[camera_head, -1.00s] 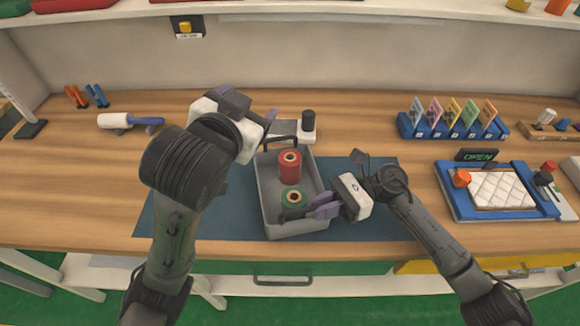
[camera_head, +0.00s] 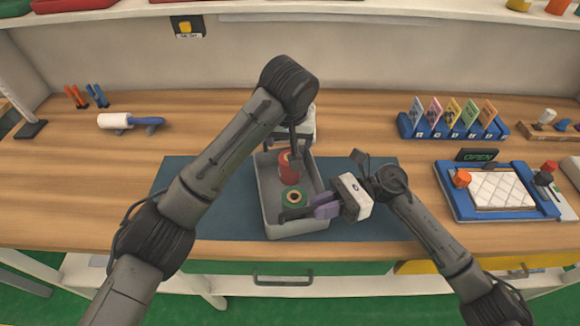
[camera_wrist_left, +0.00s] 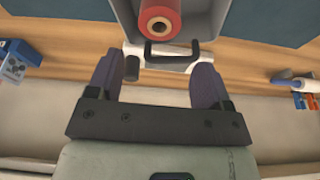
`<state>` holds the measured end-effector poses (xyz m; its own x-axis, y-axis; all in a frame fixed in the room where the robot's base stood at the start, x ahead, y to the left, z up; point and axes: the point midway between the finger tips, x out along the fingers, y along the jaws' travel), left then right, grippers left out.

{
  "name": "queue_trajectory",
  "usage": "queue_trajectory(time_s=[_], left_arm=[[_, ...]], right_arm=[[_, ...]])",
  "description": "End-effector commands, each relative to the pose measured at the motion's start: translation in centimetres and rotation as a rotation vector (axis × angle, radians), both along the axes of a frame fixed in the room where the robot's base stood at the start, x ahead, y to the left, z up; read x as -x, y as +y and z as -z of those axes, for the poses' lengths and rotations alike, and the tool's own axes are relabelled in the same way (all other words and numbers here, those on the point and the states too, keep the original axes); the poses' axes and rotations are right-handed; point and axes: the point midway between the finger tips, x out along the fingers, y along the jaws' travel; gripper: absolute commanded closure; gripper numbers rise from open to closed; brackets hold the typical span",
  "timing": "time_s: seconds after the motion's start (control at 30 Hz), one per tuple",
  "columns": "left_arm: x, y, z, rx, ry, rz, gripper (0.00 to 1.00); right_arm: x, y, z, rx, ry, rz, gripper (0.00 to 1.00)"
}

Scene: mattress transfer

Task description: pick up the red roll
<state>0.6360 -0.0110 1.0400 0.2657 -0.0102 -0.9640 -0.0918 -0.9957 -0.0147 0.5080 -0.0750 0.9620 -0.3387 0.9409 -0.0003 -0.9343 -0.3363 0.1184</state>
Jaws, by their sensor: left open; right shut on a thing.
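The red roll (camera_head: 289,170) stands in the grey bin (camera_head: 268,221), toward its far end. In the left wrist view the red roll (camera_wrist_left: 160,17) is at the top, beyond the fingertips and apart from them. A green roll (camera_head: 294,197) stands nearer in the bin. My right gripper (camera_head: 312,207) reaches over the right wall and appears shut on the green roll.
The bin sits on a dark blue mat (camera_head: 220,195). A blue card rack (camera_head: 450,127) and a blue tray with a white quilted pad (camera_head: 497,190) stand at right.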

Motion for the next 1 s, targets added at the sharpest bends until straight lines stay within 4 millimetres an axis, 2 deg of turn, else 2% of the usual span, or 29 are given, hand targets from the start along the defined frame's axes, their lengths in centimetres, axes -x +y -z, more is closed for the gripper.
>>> queue_trajectory(time_s=[0.13,0.5,0.77,1.0], left_arm=[[-0.2,0.1,0.8,0.011,0.003,-0.051,0.27],[-1.5,0.0,5.7,0.014,0.001,-0.062,0.27],[-1.8,0.0,7.0,0.015,-0.001,-0.06,0.27],[-2.3,-0.1,10.0,0.013,0.001,-0.06,0.27]], right_arm=[[0.0,0.0,0.0,0.0,0.003,-0.001,1.0],[0.0,0.0,0.0,0.0,0.003,-0.001,1.0],[0.0,0.0,0.0,0.0,0.003,-0.001,1.0],[0.0,0.0,0.0,0.0,0.002,-0.001,1.0]])
